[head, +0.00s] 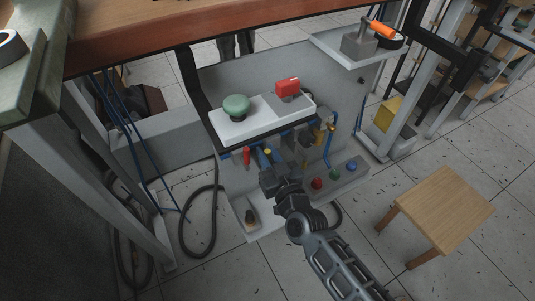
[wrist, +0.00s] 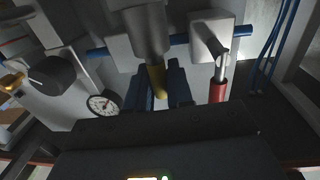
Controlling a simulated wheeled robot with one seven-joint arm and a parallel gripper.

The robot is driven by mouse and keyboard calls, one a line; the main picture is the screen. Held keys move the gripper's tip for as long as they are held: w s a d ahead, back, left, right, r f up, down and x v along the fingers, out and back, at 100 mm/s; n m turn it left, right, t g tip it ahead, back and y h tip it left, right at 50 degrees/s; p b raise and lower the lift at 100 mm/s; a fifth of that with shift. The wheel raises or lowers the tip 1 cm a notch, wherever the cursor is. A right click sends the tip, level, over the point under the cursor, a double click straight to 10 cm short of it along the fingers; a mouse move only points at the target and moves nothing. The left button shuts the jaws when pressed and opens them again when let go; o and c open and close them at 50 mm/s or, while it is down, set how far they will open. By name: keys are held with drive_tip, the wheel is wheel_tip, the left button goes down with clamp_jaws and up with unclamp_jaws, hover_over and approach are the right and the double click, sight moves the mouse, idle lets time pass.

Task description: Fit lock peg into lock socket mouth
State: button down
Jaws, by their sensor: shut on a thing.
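My gripper (wrist: 160,88) is shut on a yellow peg (wrist: 157,80), which I take to be the lock peg. The peg stands between the dark fingers, right at the lower end of a grey cylinder (wrist: 147,35). I cannot tell whether the peg touches or enters that cylinder, nor whether it is the lock socket mouth. In the head view, my gripper (head: 268,180) reaches in under the white panel's front edge, and a small yellow tip (head: 267,152) shows just beyond it. The held end of the peg is hidden by the fingers.
A red cylinder (wrist: 217,92) hangs on a metal pin right of my fingers. A round gauge (wrist: 103,104) and a black knob (wrist: 52,76) are left. Above my gripper, the white panel (head: 258,127) carries a green mushroom button (head: 236,105) and red block (head: 287,87). A wooden stool (head: 440,208) stands right.

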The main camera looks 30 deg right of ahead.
drive_tip(key=c, duration=1)
unclamp_jaws()
drive_tip(key=shift+r, duration=0.15)
drive_tip(key=s+a+p, duration=0.1)
drive_tip(key=s+p, duration=0.1)
drive_tip(key=s, duration=1)
